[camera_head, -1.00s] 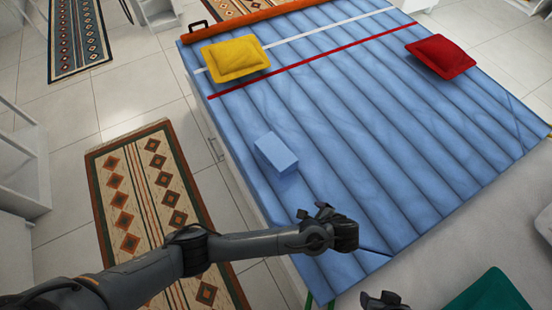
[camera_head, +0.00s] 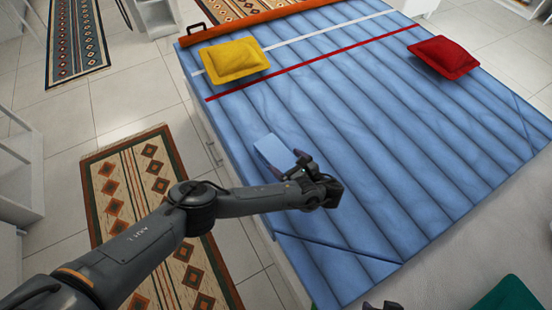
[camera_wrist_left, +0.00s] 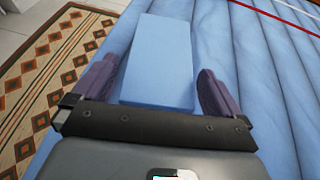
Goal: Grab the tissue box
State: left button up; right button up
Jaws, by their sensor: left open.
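The tissue box (camera_head: 273,150) is a plain light-blue block on the blue quilted bed cover, near the bed's left edge. In the left wrist view the tissue box (camera_wrist_left: 158,62) lies between the two purple fingers of my left gripper (camera_wrist_left: 160,88). The fingers are apart, with a gap on each side of the box. In the head view my left gripper (camera_head: 296,163) is at the box's near side and hides part of it. Only a small dark piece of what seems to be my right gripper (camera_head: 382,306) shows at the bottom edge; its fingers cannot be made out.
The bed (camera_head: 340,130) holds a yellow pillow (camera_head: 234,60) at the back left and a red pillow (camera_head: 443,56) at the back right. A patterned rug (camera_head: 150,190) lies on the floor left of the bed. The bed around the box is clear.

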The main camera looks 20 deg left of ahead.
aim_at(277, 154)
pick_arm(q)
jog(key=shift+w+a+f+b, duration=0.3)
jog(key=shift+w+a+b, duration=0.05)
jog(key=shift+a+b, duration=0.1)
jog(key=x, duration=0.1)
jog(key=b+x, duration=0.1)
jog(key=x, duration=0.2)
jog(key=shift+a+r+b, duration=0.1)
jog(key=shift+r+b, duration=0.2)
jog(key=shift+b, duration=0.05)
jog(key=c, duration=0.9)
